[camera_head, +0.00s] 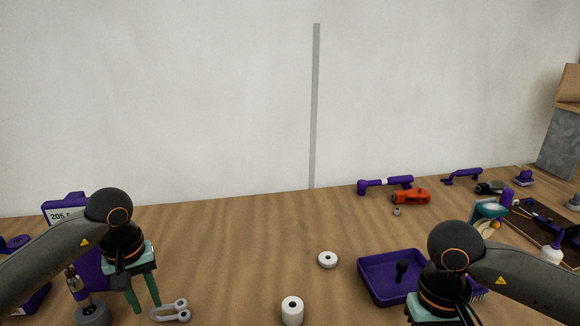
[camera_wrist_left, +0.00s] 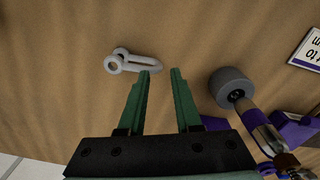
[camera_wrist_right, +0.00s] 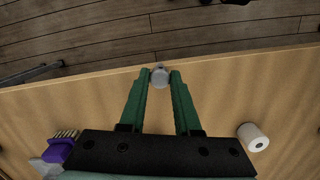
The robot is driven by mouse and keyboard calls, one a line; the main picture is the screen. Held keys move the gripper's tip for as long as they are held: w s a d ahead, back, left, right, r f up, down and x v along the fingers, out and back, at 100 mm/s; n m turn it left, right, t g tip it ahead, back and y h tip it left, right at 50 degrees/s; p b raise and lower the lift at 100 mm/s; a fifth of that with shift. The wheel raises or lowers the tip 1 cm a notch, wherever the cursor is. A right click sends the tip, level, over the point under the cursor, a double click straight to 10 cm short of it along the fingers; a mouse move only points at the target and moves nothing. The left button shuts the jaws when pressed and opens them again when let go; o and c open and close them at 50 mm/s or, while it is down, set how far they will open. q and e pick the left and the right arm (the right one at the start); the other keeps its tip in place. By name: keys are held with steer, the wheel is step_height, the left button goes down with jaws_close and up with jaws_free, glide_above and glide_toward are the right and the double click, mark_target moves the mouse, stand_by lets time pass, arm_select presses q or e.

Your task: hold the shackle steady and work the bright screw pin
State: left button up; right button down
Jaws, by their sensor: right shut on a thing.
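The grey U-shaped shackle (camera_head: 163,313) lies flat on the table at the lower left, its two eyes towards the right. It shows in the left wrist view (camera_wrist_left: 140,64) just beyond and left of the fingertips. My left gripper (camera_head: 146,307) is open and empty beside it, its green fingers (camera_wrist_left: 160,72) apart and not visibly touching it. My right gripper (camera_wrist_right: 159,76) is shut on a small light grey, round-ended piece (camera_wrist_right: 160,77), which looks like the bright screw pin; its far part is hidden. In the head view its fingertips are out of frame.
A purple tray (camera_head: 372,284) is beside my right arm. The table's edge (camera_wrist_right: 90,74) shows near my right gripper.

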arm_select(q)
step_height(320, 180, up, 12)
steer(key=shift+s+d, duration=0.2)
steer(key=shift+d, duration=0.15)
steer(key=shift+s, duration=0.1)
